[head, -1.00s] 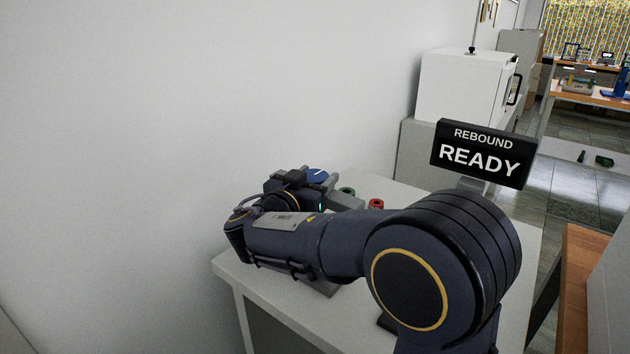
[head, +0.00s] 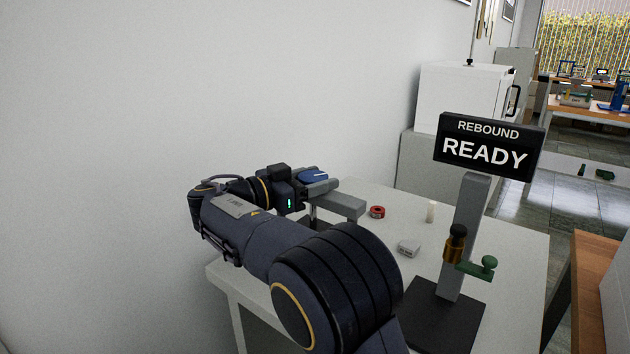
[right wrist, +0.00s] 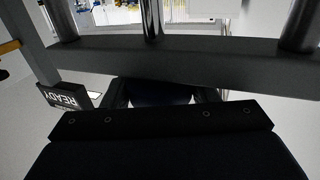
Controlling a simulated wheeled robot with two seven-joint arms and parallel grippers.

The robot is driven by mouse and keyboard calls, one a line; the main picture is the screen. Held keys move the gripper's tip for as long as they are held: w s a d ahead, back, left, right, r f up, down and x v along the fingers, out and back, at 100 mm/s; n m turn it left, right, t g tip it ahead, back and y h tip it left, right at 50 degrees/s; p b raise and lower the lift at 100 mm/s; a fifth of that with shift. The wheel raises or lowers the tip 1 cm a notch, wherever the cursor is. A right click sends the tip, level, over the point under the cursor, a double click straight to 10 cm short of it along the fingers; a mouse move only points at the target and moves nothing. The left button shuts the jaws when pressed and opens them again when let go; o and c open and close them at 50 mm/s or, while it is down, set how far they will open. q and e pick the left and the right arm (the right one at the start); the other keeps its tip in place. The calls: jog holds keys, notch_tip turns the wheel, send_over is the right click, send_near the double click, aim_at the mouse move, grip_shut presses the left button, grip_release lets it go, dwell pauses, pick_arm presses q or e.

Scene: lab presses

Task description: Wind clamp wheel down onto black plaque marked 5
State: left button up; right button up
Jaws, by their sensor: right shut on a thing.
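In the head view my right gripper (head: 316,178) is shut on the blue clamp wheel (head: 313,175), whose top shows between the fingers. The wheel is above the grey crossbeam (head: 345,203) of the clamp press, on the bench's far left part. The right wrist view shows the crossbeam (right wrist: 210,58) running across, with a shiny screw (right wrist: 152,22) in the middle and a post at each side. A dark shape between my fingers there is too dim to make out. The black plaque marked 5 is not visible; my arm covers the area under the beam. My left gripper is out of view.
On the pale bench (head: 385,195) are a red ring (head: 377,212), a small white cylinder (head: 431,212) and a small grey block (head: 408,249). A stand (head: 463,235) with a green lever carries a display (head: 487,150) reading "REBOUND READY". A wall borders the left.

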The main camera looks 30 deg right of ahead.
dwell(0.3)
jog(key=o, duration=1)
jog(key=shift+c, duration=0.2)
jog(key=a, duration=0.8)
jog(key=shift+s, duration=0.15)
